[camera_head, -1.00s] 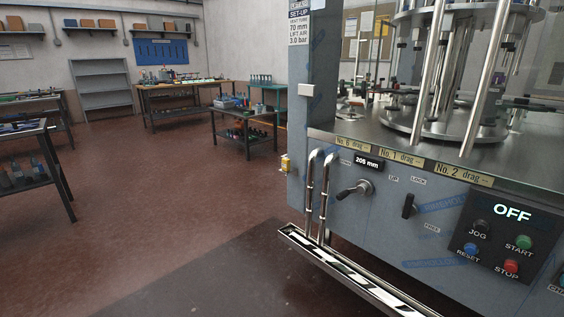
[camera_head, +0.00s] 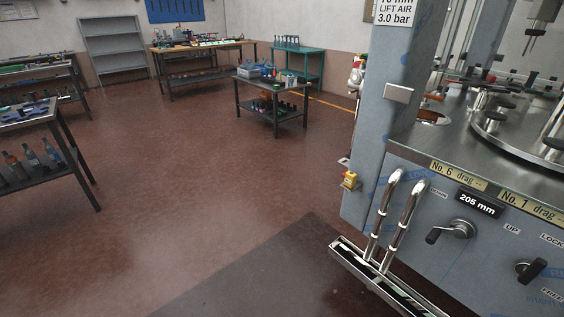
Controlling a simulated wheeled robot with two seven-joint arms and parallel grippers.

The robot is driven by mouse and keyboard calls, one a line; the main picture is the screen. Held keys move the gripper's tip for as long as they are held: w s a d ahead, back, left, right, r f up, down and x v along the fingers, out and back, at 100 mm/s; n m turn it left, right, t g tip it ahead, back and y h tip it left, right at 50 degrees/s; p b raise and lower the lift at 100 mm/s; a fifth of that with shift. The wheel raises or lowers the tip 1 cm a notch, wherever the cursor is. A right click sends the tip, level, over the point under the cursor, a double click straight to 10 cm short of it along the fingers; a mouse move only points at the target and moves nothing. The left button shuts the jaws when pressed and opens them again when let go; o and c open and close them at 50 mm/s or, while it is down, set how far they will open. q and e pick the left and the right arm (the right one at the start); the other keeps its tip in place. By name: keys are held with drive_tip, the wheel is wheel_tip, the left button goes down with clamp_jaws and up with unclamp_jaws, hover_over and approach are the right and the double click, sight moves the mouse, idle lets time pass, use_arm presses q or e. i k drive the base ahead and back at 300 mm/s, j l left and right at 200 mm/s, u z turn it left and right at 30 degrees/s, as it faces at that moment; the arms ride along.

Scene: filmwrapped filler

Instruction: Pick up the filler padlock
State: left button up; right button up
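The filler (camera_head: 400,150) is the grey-blue machine at the right, with a steel top and a lever on its front. A small yellow piece with a bit of red (camera_head: 349,180) sits at the left edge of its housing, low on the corner. It is too small to tell whether it is the padlock or a switch. No other padlock can be made out. Neither of my grippers is in view.
A small table (camera_head: 270,84) and benches stand farther back. The red floor at centre is clear.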

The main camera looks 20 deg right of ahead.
sight(350, 179)
drive_tip(key=i+j, duration=0.1)
drive_tip(key=i, duration=0.35)
drive_tip(key=i+z, duration=0.1)
drive_tip(key=i, duration=0.35)
drive_tip(key=i+j, duration=0.2)
drive_tip(key=i, duration=0.25)
